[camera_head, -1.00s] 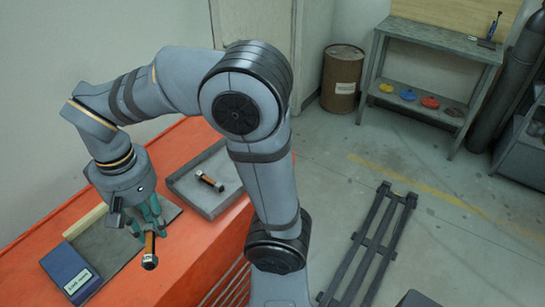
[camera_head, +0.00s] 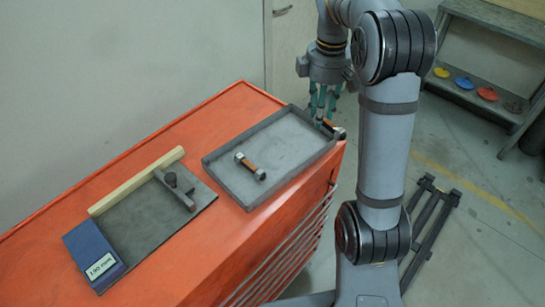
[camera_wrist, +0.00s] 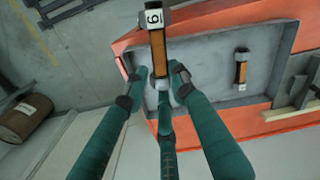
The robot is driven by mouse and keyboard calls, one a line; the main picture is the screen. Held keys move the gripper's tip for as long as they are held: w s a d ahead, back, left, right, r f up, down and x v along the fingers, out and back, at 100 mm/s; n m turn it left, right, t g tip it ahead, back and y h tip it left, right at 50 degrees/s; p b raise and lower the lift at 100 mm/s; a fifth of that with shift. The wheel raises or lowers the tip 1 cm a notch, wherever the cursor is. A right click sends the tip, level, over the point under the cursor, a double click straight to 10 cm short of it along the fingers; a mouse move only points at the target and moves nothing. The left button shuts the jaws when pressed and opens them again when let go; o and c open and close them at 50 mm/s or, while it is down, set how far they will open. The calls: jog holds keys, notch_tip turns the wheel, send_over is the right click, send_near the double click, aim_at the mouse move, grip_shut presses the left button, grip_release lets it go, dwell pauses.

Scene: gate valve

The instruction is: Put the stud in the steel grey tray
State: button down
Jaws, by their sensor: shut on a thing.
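My gripper (camera_head: 324,114) is shut on a stud (camera_head: 335,129), an orange-brown rod with grey nuts at its ends. In the wrist view the green fingers (camera_wrist: 166,82) close around one end, and a white tag with a digit shows near the other end of the held stud (camera_wrist: 158,42). The held stud is at the far right corner of the steel grey tray (camera_head: 290,140), overlapping its rim in view; its height above it is hard to tell. A second, similar stud (camera_head: 249,167) lies inside the tray, also seen in the wrist view (camera_wrist: 241,70).
The tray stands on an orange cabinet (camera_head: 190,125). To its left lie a dark mat (camera_head: 140,222), a grey tool (camera_head: 178,190), a cream strip (camera_head: 136,181) and a blue box (camera_head: 92,252). The tray's middle and right floor is clear. A shelf with coloured discs stands behind.

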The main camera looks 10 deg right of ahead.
jog(key=shift+w+d+f+n, duration=0.3)
jog(key=shift+w+d+n, duration=0.15)
jog(key=shift+w+n, duration=0.15)
jog(key=p, duration=0.3)
send_over(284, 134)
notch_tip(284, 134, down, 7)
jog(key=shift+s+r, duration=0.1)
jog(key=shift+r, duration=0.05)
jog(key=shift+f, duration=2.05)
jog(key=shift+f, duration=0.1)
jog(key=shift+f, duration=0.15)
jog(key=c, duration=1.4)
grip_release()
jog(key=shift+c, duration=0.2)
notch_tip(284, 134, up, 12)
jog(key=shift+r+p, duration=0.25)
jog(key=shift+p, duration=0.15)
